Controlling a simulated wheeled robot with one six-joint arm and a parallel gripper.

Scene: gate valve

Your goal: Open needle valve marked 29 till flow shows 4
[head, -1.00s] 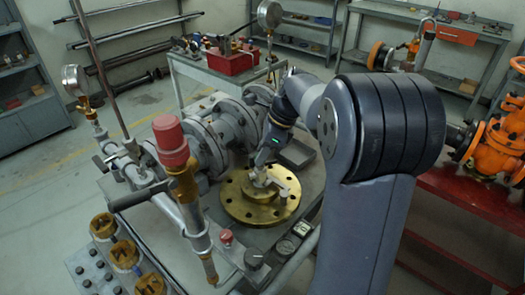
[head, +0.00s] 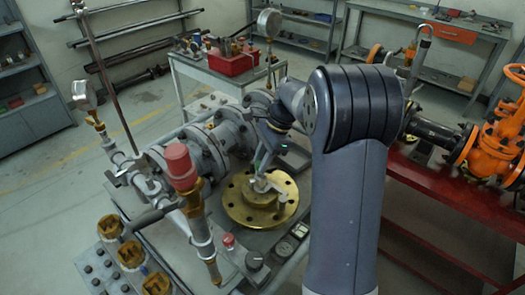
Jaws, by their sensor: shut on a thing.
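A round brass flange (head: 238,211) with bolt holes lies on the grey bench at centre. A small pale grey handle (head: 279,193) sits above its hub. My gripper (head: 262,181) points down at this handle and appears shut on it; the fingertips are small and partly blurred into it. No number 29 can be read on any part.
A red-capped brass valve (head: 180,166) stands upright left of the flange. A grey flanged pipe body (head: 203,150) lies behind it. Several brass blocks (head: 130,254) sit at lower left. Orange valves (head: 495,140) stand on a red bench at right.

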